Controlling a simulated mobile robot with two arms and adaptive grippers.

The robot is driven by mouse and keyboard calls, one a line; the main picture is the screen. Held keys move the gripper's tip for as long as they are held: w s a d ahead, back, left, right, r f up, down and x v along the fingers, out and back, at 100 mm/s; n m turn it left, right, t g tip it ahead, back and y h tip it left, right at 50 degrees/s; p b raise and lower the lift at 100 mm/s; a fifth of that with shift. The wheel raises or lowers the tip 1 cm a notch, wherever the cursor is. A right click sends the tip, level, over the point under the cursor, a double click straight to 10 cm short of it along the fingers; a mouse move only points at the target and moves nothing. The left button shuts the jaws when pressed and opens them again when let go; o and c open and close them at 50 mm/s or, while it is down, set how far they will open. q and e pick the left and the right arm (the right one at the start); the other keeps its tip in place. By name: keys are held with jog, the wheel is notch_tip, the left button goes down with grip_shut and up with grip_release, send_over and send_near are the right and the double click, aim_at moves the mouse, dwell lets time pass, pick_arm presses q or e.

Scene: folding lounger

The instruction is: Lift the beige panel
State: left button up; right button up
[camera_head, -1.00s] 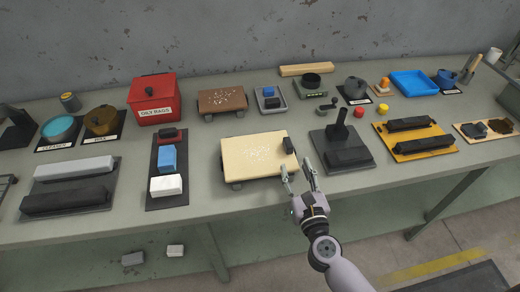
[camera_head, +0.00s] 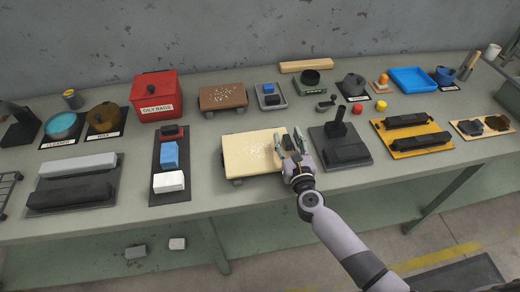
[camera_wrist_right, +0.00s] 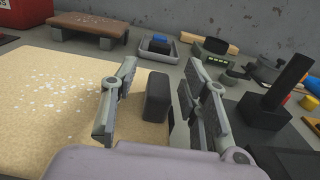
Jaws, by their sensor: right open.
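The beige panel (camera_head: 250,153) lies flat, raised on small dark feet near the front edge of the bench, with pale specks on its top. It fills the left of the right wrist view (camera_wrist_right: 60,110). A dark block handle (camera_wrist_right: 157,97) stands at its right side. My right gripper (camera_head: 288,142) is open at the panel's right end. In the right wrist view its fingers (camera_wrist_right: 165,100) stand on either side of the dark handle, with visible gaps. In the head view the gripper mostly hides the handle. My left gripper is not in view.
A brown panel (camera_head: 222,98) stands behind. A dark tray with an upright post (camera_head: 338,130) is close on the right. A dark strip with blue and white blocks (camera_head: 168,183) lies to the left. Bare bench (camera_head: 210,140) shows between the strip and the panel.

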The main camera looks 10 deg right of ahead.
jog(key=shift+c, duration=0.2)
grip_shut()
jog(key=shift+r, duration=0.15)
dwell(0.4)
